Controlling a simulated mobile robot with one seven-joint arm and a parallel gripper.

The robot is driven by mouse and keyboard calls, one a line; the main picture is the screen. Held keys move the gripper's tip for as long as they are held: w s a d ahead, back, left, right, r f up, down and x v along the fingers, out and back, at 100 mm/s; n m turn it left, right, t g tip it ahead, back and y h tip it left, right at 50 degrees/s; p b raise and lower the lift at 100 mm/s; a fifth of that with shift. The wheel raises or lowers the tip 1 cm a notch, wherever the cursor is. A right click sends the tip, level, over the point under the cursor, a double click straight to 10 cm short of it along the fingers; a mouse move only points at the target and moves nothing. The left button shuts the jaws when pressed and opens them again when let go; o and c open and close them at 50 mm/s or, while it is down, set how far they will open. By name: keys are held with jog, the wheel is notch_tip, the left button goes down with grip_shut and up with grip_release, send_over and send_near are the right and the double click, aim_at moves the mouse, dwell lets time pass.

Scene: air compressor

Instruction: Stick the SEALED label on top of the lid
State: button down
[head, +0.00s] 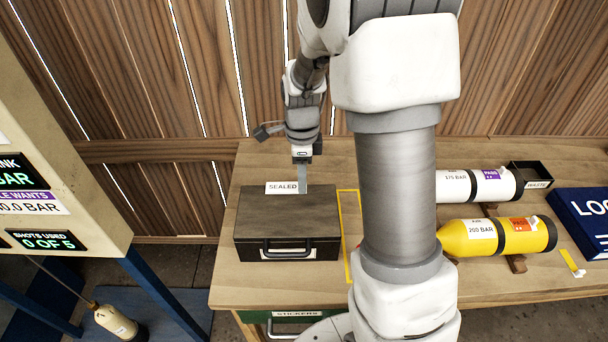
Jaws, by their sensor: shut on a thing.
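The SEALED label (282,188) is a small white strip with dark lettering. My gripper (302,184) is shut on its right end, fingers pointing down. The label shows over the far part of the box's dark wooden lid (285,212); I cannot tell whether it touches the lid or hovers just above it. The lid is shut on the dark box, which has a black handle (288,243) on its front. The box stands at the left of the bench.
A yellow outlined area (347,236) lies right of the box, partly behind my arm. A white cylinder (478,185), a yellow cylinder (485,236), a WASTE bin (530,174) and a blue book (580,215) are at the right. A display panel (60,150) stands left.

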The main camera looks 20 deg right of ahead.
dwell(0.3)
jog(key=b, duration=0.5)
send_over(302, 209)
jog(key=shift+f, duration=3.3)
jog(key=shift+f, duration=0.7)
jog(key=shift+c, duration=2.4)
grip_release()
